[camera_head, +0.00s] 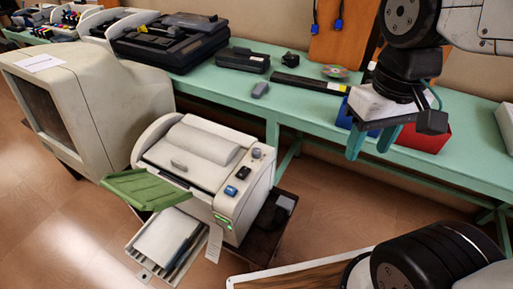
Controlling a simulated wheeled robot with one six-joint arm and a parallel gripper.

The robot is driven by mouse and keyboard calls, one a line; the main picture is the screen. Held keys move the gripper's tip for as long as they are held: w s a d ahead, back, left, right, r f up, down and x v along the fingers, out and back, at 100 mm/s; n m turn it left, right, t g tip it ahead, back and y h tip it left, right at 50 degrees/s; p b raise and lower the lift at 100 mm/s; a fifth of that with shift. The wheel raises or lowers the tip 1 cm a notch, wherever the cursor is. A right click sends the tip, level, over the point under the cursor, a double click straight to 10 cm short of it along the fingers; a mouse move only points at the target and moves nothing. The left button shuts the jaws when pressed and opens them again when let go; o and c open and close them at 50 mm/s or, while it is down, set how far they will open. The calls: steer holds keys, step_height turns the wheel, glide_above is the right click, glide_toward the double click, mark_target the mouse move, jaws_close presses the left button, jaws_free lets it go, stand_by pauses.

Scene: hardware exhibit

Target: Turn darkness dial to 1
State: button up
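A cream printer-like machine (205,158) stands low at centre left, with a green flap (143,187) on its front left. A small round grey knob (257,153), which looks like the dial, sits on its right top edge. Its markings and pointer are too small to read. My gripper (371,144) hangs at the upper right, well to the right of the knob and apart from it. Its two teal fingers are spread, with nothing between them.
A dark switch (244,172) and a blue button (231,190) lie near the knob. A large beige monitor (98,100) is at the left. A green bench (300,105) runs behind, with a red bin (425,138) near my gripper. Open floor lies between machine and gripper.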

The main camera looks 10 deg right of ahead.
steer(key=w+a+f+m+g, duration=0.1)
steer(key=w+a+f, duration=0.2)
steer(key=w, duration=0.2)
steer(key=w+a+f+g, duration=0.1)
steer(key=w+a+f, duration=0.2)
steer(key=w, duration=0.1)
steer(key=m+t, duration=0.2)
steer(key=m, duration=0.7)
glide_above(256, 150)
steer(key=f, duration=0.8)
steer(key=shift+s+d+f, duration=0.15)
steer(key=shift+s+f, duration=0.2)
steer(key=shift+f, duration=0.05)
steer(key=shift+w+m, duration=0.25)
steer(key=shift+m, duration=0.35)
step_height(256, 150, down, 8)
steer(key=shift+r, duration=0.15)
steer(key=c, duration=1)
